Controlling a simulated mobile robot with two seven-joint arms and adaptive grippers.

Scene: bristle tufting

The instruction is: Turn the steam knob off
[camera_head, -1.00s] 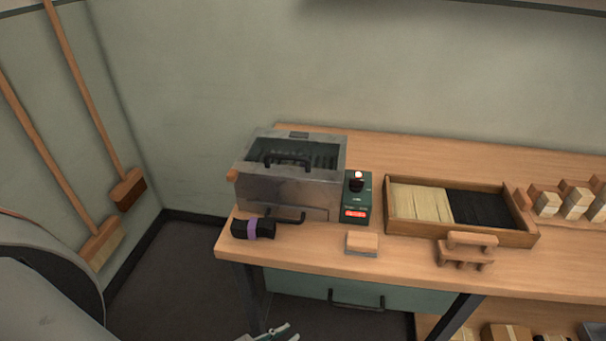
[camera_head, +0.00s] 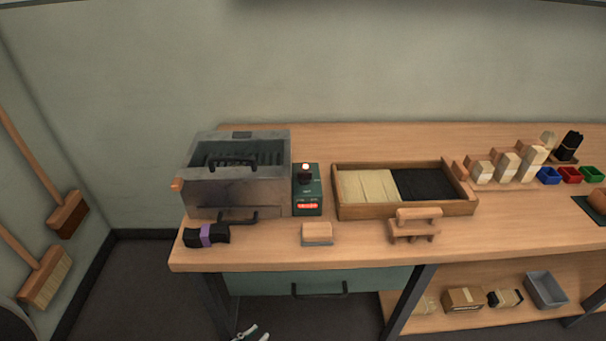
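The steam knob (camera_head: 305,179) is a black knob on a small dark green control box (camera_head: 308,198) on the bench. A light above it glows whitish, and a red display is lit below it. The box stands against the right side of a grey metal steamer (camera_head: 237,190) with a glass-topped lid and handles. My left gripper (camera_head: 250,333) shows only at the bottom edge, below the bench front and far from the knob. Its fingers look spread apart with nothing between them. My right gripper is out of view.
A wooden tray (camera_head: 404,211) with pale and black bristles sits right of the box. A sanding block (camera_head: 317,233), a wooden stand (camera_head: 414,225) and a dark bundle with a purple band (camera_head: 206,235) lie along the front. A drawer handle (camera_head: 319,290) sticks out below.

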